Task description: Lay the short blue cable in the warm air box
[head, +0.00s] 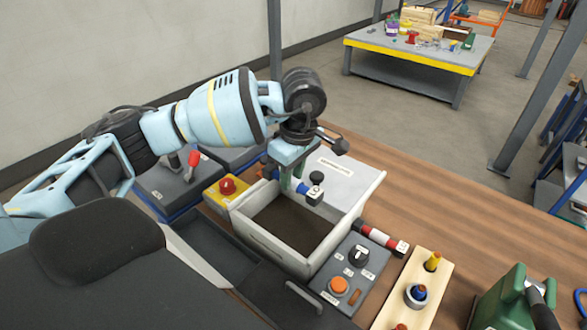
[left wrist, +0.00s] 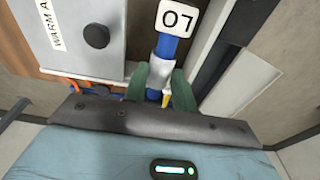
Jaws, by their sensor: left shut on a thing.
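My left gripper (head: 290,184) is shut on the short blue cable (head: 303,188) and holds it over the back part of the warm air box (head: 268,243). The box is pale, with an open top and a dark brown inside. Its pale labelled panel (head: 345,182) with a dark knob (head: 316,178) lies behind the opening. My right gripper is not in view.
A control panel (head: 347,272) with an orange button stands right of the box. A red and white piece (head: 382,238) lies behind it. A wooden block (head: 415,295) with plugs and a green can (head: 500,305) stand further right. A yellow box with red button (head: 228,187) is left.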

